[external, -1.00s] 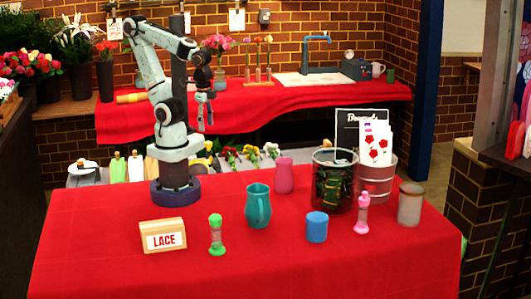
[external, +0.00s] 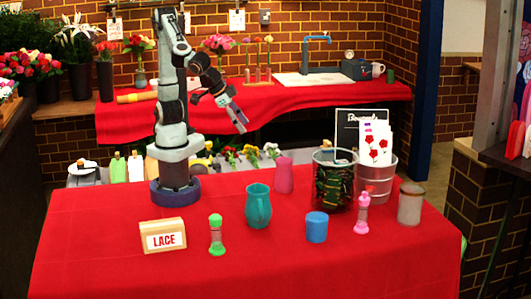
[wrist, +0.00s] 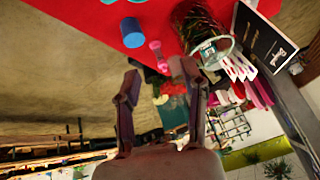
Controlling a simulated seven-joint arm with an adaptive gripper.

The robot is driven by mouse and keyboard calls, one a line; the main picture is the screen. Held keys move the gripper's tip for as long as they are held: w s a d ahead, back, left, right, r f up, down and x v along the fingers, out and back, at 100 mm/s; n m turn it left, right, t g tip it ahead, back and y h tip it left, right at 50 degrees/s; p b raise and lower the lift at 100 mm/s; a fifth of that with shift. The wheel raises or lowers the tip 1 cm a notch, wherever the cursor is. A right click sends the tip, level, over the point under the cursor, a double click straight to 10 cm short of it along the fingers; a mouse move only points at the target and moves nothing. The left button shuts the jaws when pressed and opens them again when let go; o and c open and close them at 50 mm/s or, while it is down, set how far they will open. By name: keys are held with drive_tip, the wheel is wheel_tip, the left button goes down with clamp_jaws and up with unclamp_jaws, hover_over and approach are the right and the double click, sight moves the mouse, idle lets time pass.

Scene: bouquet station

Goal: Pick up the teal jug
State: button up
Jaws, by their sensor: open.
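The teal jug (external: 258,207) stands upright on the red-covered table in the external view, near the middle. In the wrist view a teal sliver (wrist: 110,1) at the top edge may be part of it; the rest is out of frame. My gripper (external: 240,124) is open and empty, raised above and behind the jug, tilted down to the right and well apart from it. In the wrist view my gripper's two fingers (wrist: 156,75) are spread with nothing held between them.
A pink cup (external: 284,176) stands just behind the jug. A blue cylinder (external: 316,228), a dark wire container (external: 334,182), a pink bottle (external: 361,214) and a grey canister (external: 410,205) stand to the right.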

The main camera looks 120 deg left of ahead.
drive_tip(key=w+d+t, duration=0.2)
drive_tip(key=w+d, duration=0.1)
drive_tip(key=d, duration=0.2)
approach(261, 213)
wheel_tip(261, 213, down, 3)
drive_tip(key=w+a, duration=0.1)
drive_tip(key=shift+y, duration=0.4)
drive_tip(key=x, duration=0.7)
drive_tip(key=shift+d, duration=0.15)
drive_tip(key=shift+w+f+t, duration=0.2)
drive_tip(key=shift+w+t, duration=0.05)
drive_tip(key=shift+t, duration=0.05)
clamp_jaws()
